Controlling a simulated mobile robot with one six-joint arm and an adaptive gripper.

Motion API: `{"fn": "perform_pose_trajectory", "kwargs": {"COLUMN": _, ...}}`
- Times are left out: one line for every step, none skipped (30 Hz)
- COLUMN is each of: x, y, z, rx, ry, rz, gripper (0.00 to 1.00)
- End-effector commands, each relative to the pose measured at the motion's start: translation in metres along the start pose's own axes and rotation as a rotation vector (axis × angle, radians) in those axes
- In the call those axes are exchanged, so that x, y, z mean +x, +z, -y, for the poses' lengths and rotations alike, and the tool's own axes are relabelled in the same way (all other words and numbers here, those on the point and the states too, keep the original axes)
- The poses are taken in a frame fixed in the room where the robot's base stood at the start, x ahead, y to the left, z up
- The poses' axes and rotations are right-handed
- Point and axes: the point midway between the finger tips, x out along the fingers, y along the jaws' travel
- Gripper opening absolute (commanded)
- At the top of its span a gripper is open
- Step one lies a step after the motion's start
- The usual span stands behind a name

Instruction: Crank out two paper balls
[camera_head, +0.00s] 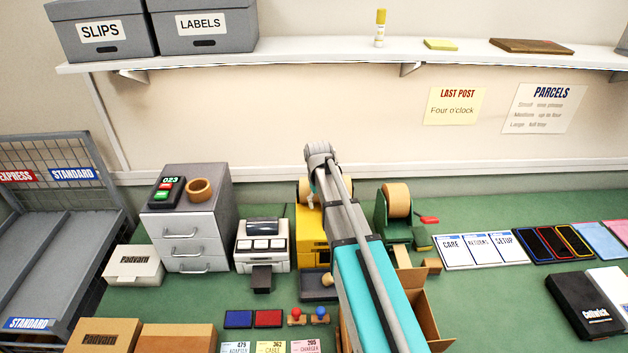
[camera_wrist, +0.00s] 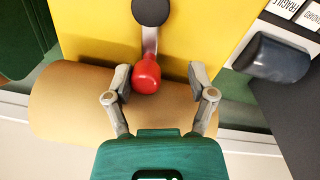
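A yellow paper machine (camera_head: 309,228) stands on the green bench, partly hidden behind my arm in the head view. Its yellow face (camera_wrist: 100,30) fills the top of the wrist view, with a brown paper roll (camera_wrist: 70,105) across it. A crank with a dark hub (camera_wrist: 150,10), metal arm and red knob (camera_wrist: 146,74) sticks out from it. My gripper (camera_wrist: 160,78) is open, its two fingers apart on either side of the red knob. The knob is close to the left finger; I cannot tell if they touch. The right finger is clear of it. No paper ball is visible.
A white label printer (camera_head: 262,245) stands left of the yellow machine, and a green tape dispenser (camera_head: 393,212) stands right. An open cardboard box (camera_head: 430,322) is in front, partly behind my arm. Grey drawers (camera_head: 190,235) are further left. A shelf (camera_head: 340,58) runs above.

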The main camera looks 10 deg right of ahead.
Motion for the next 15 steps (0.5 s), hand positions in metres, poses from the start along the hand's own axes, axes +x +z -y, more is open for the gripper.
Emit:
{"fn": "perform_pose_trajectory", "kwargs": {"x": 0.0, "y": -0.001, "z": 0.003, "rx": -0.034, "ry": -0.001, "rz": -0.005, "gripper": 0.7}}
{"fn": "perform_pose_trajectory", "kwargs": {"x": 0.0, "y": -0.001, "z": 0.004, "rx": -0.055, "ry": -0.001, "rz": -0.006, "gripper": 0.7}}
{"fn": "perform_pose_trajectory", "kwargs": {"x": 0.0, "y": -0.001, "z": 0.005, "rx": -0.082, "ry": -0.001, "rz": -0.007, "gripper": 0.7}}
{"fn": "perform_pose_trajectory", "kwargs": {"x": 0.0, "y": -0.001, "z": 0.006, "rx": -0.104, "ry": -0.001, "rz": -0.009, "gripper": 0.7}}
{"fn": "perform_pose_trajectory", "kwargs": {"x": 0.0, "y": 0.0, "z": 0.007, "rx": -0.125, "ry": -0.001, "rz": -0.01, "gripper": 0.7}}
{"fn": "perform_pose_trajectory", "kwargs": {"x": 0.0, "y": 0.0, "z": 0.008, "rx": -0.152, "ry": -0.001, "rz": -0.011, "gripper": 0.7}}
{"fn": "perform_pose_trajectory", "kwargs": {"x": -0.001, "y": 0.0, "z": 0.009, "rx": -0.173, "ry": -0.001, "rz": -0.013, "gripper": 0.7}}
{"fn": "perform_pose_trajectory", "kwargs": {"x": -0.001, "y": 0.0, "z": 0.01, "rx": -0.194, "ry": -0.001, "rz": -0.014, "gripper": 0.7}}
{"fn": "perform_pose_trajectory", "kwargs": {"x": -0.001, "y": 0.001, "z": 0.011, "rx": -0.221, "ry": -0.001, "rz": -0.015, "gripper": 0.7}}
{"fn": "perform_pose_trajectory", "kwargs": {"x": -0.001, "y": 0.001, "z": 0.012, "rx": -0.242, "ry": -0.001, "rz": -0.017, "gripper": 0.7}}
{"fn": "perform_pose_trajectory", "kwargs": {"x": -0.001, "y": 0.001, "z": 0.013, "rx": -0.263, "ry": -0.001, "rz": -0.018, "gripper": 0.7}}
{"fn": "perform_pose_trajectory", "kwargs": {"x": -0.001, "y": 0.002, "z": 0.014, "rx": -0.29, "ry": -0.001, "rz": -0.019, "gripper": 0.7}}
{"fn": "perform_pose_trajectory", "kwargs": {"x": -0.001, "y": 0.002, "z": 0.015, "rx": -0.31, "ry": -0.001, "rz": -0.02, "gripper": 0.7}}
{"fn": "perform_pose_trajectory", "kwargs": {"x": -0.001, "y": 0.002, "z": 0.016, "rx": -0.331, "ry": -0.001, "rz": -0.021, "gripper": 0.7}}
{"fn": "perform_pose_trajectory", "kwargs": {"x": -0.001, "y": 0.003, "z": 0.017, "rx": -0.358, "ry": -0.001, "rz": -0.023, "gripper": 0.7}}
